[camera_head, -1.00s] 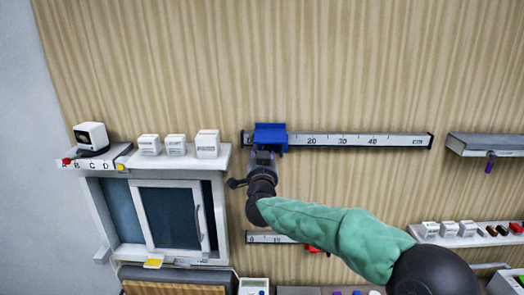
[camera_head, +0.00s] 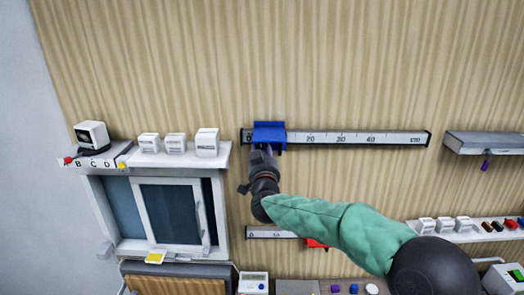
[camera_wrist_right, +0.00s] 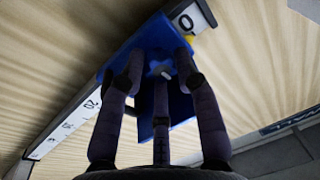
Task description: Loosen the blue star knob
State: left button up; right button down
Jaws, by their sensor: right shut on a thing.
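The blue slider (camera_head: 269,132) sits near the zero end of the upper ruler rail (camera_head: 350,138) on the wall. It also shows in the right wrist view (camera_wrist_right: 150,38), with the 0 mark beside it. My right gripper (camera_head: 266,151) reaches up to the slider's lower front. In the right wrist view its fingers (camera_wrist_right: 160,70) close in at the middle of the slider's face. It is shut on the blue star knob, which the fingers mostly hide. My left gripper is out of view.
A lower ruler rail (camera_head: 262,233) with a red slider (camera_head: 316,243) lies below, partly behind my right arm. A shelf with white boxes (camera_head: 176,143) and a sliding-door cabinet (camera_head: 172,215) stand left. A grey shelf (camera_head: 485,142) is at right. The wall above is clear.

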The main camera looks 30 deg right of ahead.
jog(key=shift+s+d+r, duration=0.1)
jog(key=shift+r, duration=0.35)
jog(key=c, duration=1.2)
grip_release()
jog(key=shift+f, duration=0.1)
jog(key=shift+f, duration=0.1)
jog(key=v, duration=1.2)
jog(key=shift+f, duration=0.15)
